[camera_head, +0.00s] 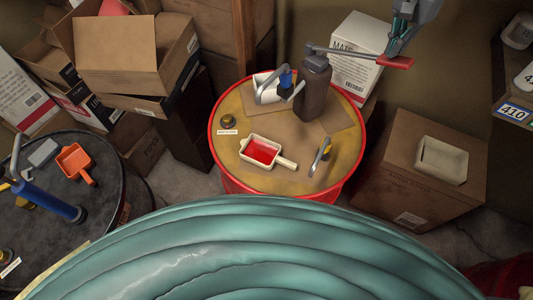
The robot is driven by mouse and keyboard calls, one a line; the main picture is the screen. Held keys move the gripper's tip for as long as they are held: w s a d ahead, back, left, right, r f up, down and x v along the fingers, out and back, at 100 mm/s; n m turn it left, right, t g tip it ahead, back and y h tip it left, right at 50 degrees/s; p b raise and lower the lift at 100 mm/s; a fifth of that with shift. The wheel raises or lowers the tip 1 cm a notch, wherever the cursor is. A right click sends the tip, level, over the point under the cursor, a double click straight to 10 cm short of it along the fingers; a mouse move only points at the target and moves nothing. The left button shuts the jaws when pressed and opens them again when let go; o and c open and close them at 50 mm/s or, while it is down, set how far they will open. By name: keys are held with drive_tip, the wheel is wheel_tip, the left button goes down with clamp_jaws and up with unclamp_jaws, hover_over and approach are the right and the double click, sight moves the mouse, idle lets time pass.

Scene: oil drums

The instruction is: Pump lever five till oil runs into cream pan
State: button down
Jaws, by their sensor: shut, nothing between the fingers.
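A red-rimmed drum (222,165) with a tan top stands at the centre. A grey lever (345,53) runs right from the pump's top and ends in a red grip (396,63). My gripper (399,50) is shut and empty at the red grip; I cannot tell whether they touch. A cream pan (282,161) with red inside sits at the front of the drum top, apart from the spout. No oil stream is visible.
A dark drum (105,165) at left holds an orange pan (75,160) and a blue pump (48,200). Cardboard boxes (125,50) crowd the back left. A box (420,165) with a cream tray (442,160) stands right.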

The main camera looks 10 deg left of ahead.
drive_tip(key=shift+r, duration=0.55)
drive_tip(key=shift+r, duration=0.1)
wheel_tip(320, 180, up, 5)
drive_tip(key=shift+f, duration=0.1)
idle(0.3)
drive_tip(key=shift+s+d, duration=0.1)
idle(0.3)
